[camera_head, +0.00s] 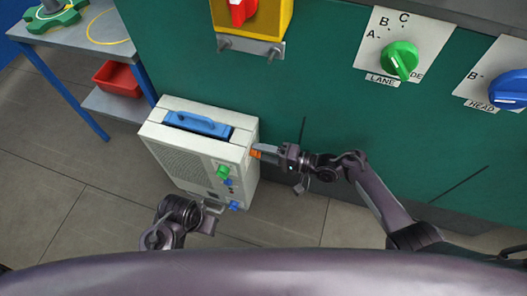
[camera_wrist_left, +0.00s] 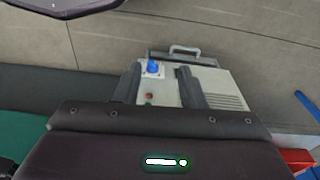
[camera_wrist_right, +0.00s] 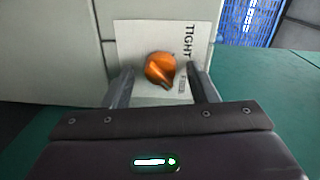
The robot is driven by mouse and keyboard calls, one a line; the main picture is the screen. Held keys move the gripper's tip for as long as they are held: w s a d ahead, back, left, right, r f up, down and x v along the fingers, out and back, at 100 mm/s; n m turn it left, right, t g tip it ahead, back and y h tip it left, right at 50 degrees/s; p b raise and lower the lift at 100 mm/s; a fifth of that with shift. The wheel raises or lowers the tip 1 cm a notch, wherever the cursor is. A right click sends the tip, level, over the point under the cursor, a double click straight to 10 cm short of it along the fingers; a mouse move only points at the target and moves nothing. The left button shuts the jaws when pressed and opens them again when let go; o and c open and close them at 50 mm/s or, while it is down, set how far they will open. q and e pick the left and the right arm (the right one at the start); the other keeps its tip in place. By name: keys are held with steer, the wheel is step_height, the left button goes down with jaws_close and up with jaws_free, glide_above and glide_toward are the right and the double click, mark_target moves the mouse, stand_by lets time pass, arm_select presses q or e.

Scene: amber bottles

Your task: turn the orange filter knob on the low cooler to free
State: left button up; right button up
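The low cooler (camera_head: 205,140) is a pale box on the floor. The orange filter knob (camera_wrist_right: 160,70) sits on a pale plate on its right side; in the head view only a bit of orange (camera_head: 255,153) shows. The plate reads TIGHT, with a smaller label too small to read. The knob's narrow end points down and slightly right in the right wrist view. My right gripper (camera_wrist_right: 158,88) is open, its fingers on either side of the knob with gaps showing. My left gripper (camera_head: 209,217) is open and empty near the cooler's front.
A green cabinet (camera_head: 320,90) with a green lane knob (camera_head: 399,60) stands behind. A table with a red bin (camera_head: 118,79) is at left. Floor is clear at left.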

arm_select(q)
step_height(320, 180, down, 3)
steer(key=shift+w+a+r+p, duration=0.1)
steer(key=shift+r+p, duration=0.05)
steer(key=shift+p, duration=0.2)
arm_select(e)
steer(key=v, duration=0.8)
arm_select(q)
steer(key=shift+r, duration=0.1)
arm_select(e)
steer(key=shift+a, duration=0.1)
